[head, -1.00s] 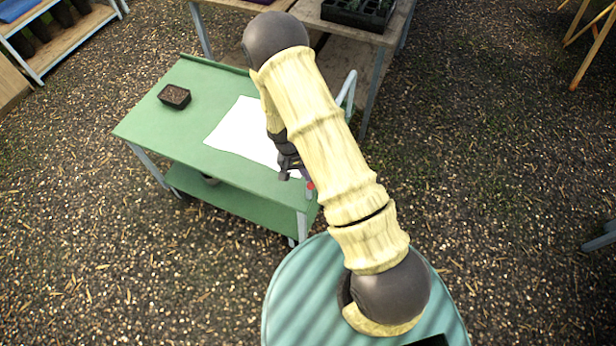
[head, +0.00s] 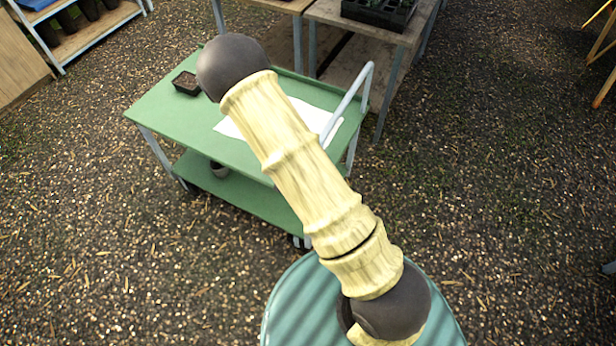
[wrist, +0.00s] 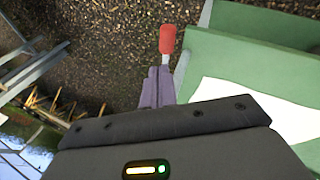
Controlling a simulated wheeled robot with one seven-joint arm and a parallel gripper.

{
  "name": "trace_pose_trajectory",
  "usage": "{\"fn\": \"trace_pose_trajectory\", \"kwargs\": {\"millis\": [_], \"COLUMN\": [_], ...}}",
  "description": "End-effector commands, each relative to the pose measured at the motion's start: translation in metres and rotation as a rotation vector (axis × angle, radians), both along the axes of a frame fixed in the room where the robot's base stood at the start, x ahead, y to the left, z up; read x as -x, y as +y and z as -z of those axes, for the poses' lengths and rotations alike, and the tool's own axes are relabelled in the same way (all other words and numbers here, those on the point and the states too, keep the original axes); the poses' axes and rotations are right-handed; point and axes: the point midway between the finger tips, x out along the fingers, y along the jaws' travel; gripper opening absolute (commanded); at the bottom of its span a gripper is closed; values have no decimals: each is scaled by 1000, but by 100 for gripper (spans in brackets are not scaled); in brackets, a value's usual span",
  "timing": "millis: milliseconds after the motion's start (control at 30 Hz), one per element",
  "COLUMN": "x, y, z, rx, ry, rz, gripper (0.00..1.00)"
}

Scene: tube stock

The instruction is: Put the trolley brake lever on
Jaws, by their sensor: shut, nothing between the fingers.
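The green trolley (head: 160,112) stands ahead of me, with a pale rail handle (head: 366,85) at its right end. The brake lever with its red grip (wrist: 167,38) shows in the wrist view, just beyond my fingertips and beside the trolley's green edge (wrist: 225,58). My gripper (wrist: 158,76) is shut and empty, its purple-grey fingers pointing at the lever. I cannot tell whether the fingertips touch the lever's stem. In the head view my arm hides the gripper and the lever.
A white sheet (head: 228,128) and a small dark pot (head: 186,82) lie on the trolley top. Another pot (head: 219,169) is on its lower shelf. A wooden bench (head: 375,40) with a black plant tray (head: 380,12) stands behind. The gravel right of the trolley is clear.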

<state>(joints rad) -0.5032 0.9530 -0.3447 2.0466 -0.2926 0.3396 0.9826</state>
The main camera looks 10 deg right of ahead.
Motion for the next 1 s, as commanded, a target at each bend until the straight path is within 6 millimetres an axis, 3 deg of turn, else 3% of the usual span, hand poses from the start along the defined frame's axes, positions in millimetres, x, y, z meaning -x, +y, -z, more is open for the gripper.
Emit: {"fn": "trace_pose_trajectory", "kwargs": {"millis": [1000], "x": [-10], "y": [-7], "z": [-11], "rx": [0], "ry": [0], "rz": [-3], "gripper": [0]}}
